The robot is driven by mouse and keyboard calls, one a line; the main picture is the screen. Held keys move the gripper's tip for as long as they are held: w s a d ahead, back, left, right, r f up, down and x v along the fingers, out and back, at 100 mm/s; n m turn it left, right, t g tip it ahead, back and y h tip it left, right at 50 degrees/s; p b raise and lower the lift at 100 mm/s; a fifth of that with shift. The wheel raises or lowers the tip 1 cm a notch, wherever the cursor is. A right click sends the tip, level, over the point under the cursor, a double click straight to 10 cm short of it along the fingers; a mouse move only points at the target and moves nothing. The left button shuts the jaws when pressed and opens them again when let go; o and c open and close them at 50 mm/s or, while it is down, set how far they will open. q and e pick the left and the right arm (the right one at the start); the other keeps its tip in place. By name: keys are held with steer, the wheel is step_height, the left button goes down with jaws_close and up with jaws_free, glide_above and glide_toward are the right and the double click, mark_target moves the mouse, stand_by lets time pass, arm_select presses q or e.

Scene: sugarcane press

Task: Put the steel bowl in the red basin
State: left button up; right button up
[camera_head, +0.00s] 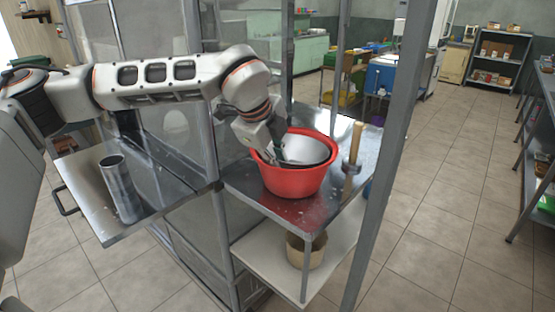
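The red basin (293,184) stands on the metal shelf table in the middle of the view. The steel bowl (308,149) sits inside the basin, with its inner wall and dark rim showing above the red rim. My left gripper (283,158) reaches down over the basin's left side, at the bowl's edge. Its fingertips are small and partly hidden by the wrist, so I cannot tell whether they are open or shut on the bowl. My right gripper is not in view.
A wooden-handled tool (353,155) stands right of the basin, near a grey post (391,150). A steel cylinder (120,188) stands on the left metal tray (160,203). A beige pot (306,250) is on the lower shelf. Tiled floor is open at the right.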

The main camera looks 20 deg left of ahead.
arm_select(q)
steer(key=shift+r+p, duration=0.3)
steer(key=shift+r, duration=0.2)
steer(key=shift+r+p, duration=0.4)
steer(key=shift+r, duration=0.1)
steer(key=d+v, duration=0.1)
steer(key=v, duration=1)
steer(key=shift+s+a+b, duration=0.25)
steer(key=shift+a+b, duration=0.2)
steer(key=shift+a, duration=0.05)
